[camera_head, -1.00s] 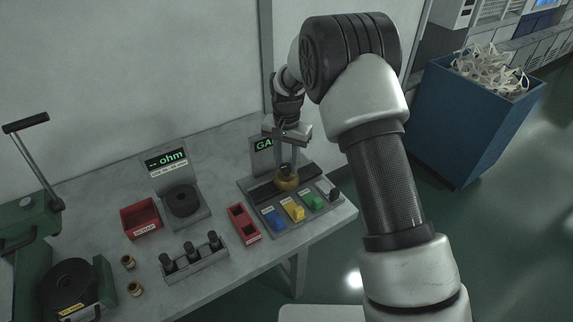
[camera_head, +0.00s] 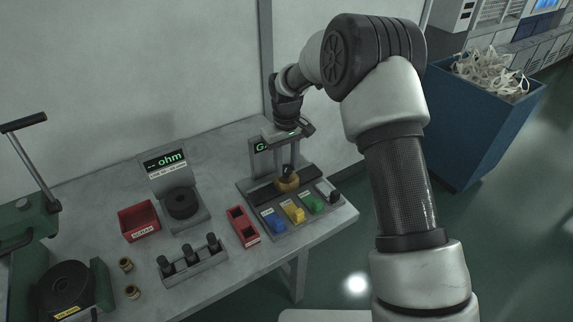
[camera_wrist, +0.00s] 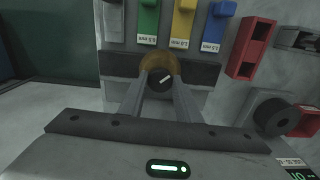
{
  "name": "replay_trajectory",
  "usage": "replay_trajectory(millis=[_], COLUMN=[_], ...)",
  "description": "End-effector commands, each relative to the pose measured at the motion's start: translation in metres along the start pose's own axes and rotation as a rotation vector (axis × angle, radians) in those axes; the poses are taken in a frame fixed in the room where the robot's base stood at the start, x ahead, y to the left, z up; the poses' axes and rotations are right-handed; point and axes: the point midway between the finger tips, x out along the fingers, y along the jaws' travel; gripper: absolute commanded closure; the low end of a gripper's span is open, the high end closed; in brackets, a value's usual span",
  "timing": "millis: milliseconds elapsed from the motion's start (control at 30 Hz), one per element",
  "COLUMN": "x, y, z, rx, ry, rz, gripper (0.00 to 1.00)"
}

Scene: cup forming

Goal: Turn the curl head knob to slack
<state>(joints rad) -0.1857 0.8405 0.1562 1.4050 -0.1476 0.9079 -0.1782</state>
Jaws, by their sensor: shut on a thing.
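The curl head knob is black with a white pointer line (camera_wrist: 160,82) and sits on a round brass-coloured base, in the middle of a dark strip on a grey panel (camera_head: 262,211). In the head view the brass base (camera_head: 286,186) shows below the fingers. My gripper (camera_wrist: 160,88) points down at the panel, with one finger on each side of the knob, and is shut on it. In the wrist view the pointer slants up to the right. The knob's sides are partly hidden by the fingers.
Farther left are an ohm meter (camera_head: 166,170), a red scrap bin (camera_head: 139,220) and a rack of dark pegs (camera_head: 195,262).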

Motion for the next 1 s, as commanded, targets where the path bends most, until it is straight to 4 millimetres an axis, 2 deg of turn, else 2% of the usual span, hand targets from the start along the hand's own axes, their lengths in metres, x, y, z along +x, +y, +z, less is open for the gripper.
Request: replay_trajectory(millis=[400, 1000], x=[-0.0007, -0.0008], y=[0.0010, 0.0002], z=[-0.0007, -0.0010], rx=[-0.241, -0.297], ry=[0.002, 0.003], rz=[0.002, 0.001], gripper=[0.92, 0.92])
